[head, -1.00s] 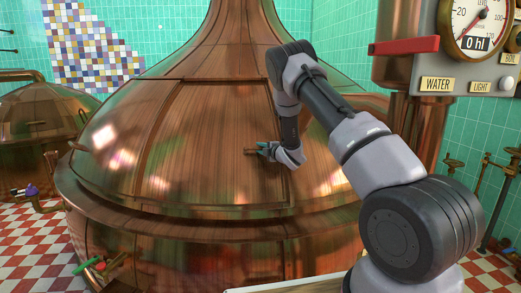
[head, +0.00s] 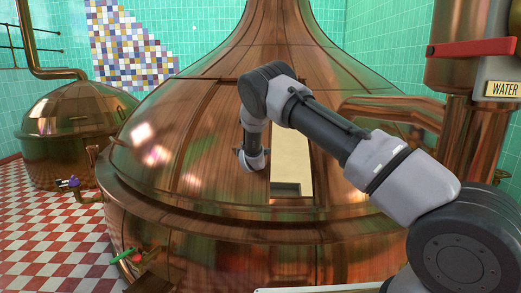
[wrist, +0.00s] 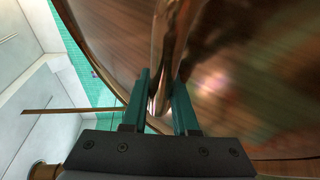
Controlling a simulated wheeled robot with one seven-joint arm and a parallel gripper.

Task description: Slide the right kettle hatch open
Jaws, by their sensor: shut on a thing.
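The copper kettle (head: 180,245) fills the middle of the head view. Its hatch panel (head: 215,150) stands to the left of a bright upright gap (head: 292,168), so the hatch is partly open. A pale interior shows through the gap. My gripper (head: 243,158) is at the panel's right part, just left of the gap; my wrist mostly hides the handle there. In the wrist view, the green fingers of my gripper (wrist: 161,85) are shut on the copper handle (wrist: 172,50), with one finger on each side.
A smaller copper kettle (head: 78,130) stands at the far left on the checkered floor (head: 50,225). A copper column with a red lever (head: 478,47) and a WATER label stands at the right. Small colored valve handles (head: 128,255) sit at the lower left.

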